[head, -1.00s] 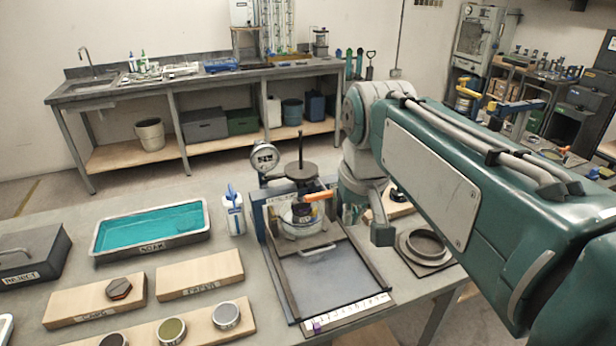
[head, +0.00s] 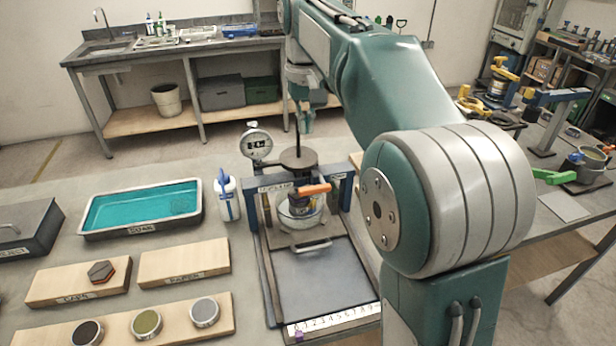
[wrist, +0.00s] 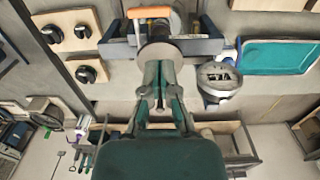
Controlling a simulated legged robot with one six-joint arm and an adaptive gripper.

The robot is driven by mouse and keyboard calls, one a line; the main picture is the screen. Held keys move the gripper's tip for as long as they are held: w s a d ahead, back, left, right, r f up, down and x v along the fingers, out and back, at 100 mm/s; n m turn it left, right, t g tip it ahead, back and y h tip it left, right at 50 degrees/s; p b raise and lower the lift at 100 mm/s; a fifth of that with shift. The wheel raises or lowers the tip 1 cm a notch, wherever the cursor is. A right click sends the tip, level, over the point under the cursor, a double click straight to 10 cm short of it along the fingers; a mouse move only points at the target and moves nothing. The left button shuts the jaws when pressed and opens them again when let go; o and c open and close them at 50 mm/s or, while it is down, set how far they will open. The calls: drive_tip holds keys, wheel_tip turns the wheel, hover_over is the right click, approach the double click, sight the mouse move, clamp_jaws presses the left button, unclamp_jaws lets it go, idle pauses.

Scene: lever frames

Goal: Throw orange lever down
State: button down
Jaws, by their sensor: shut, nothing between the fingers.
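The orange lever (head: 314,190) sticks out to the right from the press apparatus (head: 299,205) on the near table. It lies close to level. My gripper (wrist: 160,100) is shut and empty in the wrist view, pointing toward the press's round grey disc. In the head view my gripper (head: 306,118) hangs behind and above the press, apart from the lever. Its fingertips are small there.
A dial gauge (head: 258,144) stands left of the press, with a white bottle (head: 228,200) and a teal-filled tray (head: 140,208) further left. A thin upright rod (head: 297,130) rises above the disc. My arm covers the table right of the press.

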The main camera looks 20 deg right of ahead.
hover_over(308, 188)
drive_tip(key=d, duration=0.1)
wheel_tip(308, 188, down, 5)
drive_tip(key=f, duration=0.5)
drive_tip(key=a+f, duration=0.1)
drive_tip(key=f, duration=0.2)
drive_tip(key=shift+s+f, duration=0.1)
drive_tip(key=shift+d+f, duration=0.3)
drive_tip(key=shift+f, duration=0.15)
drive_tip(key=shift+a, duration=0.3)
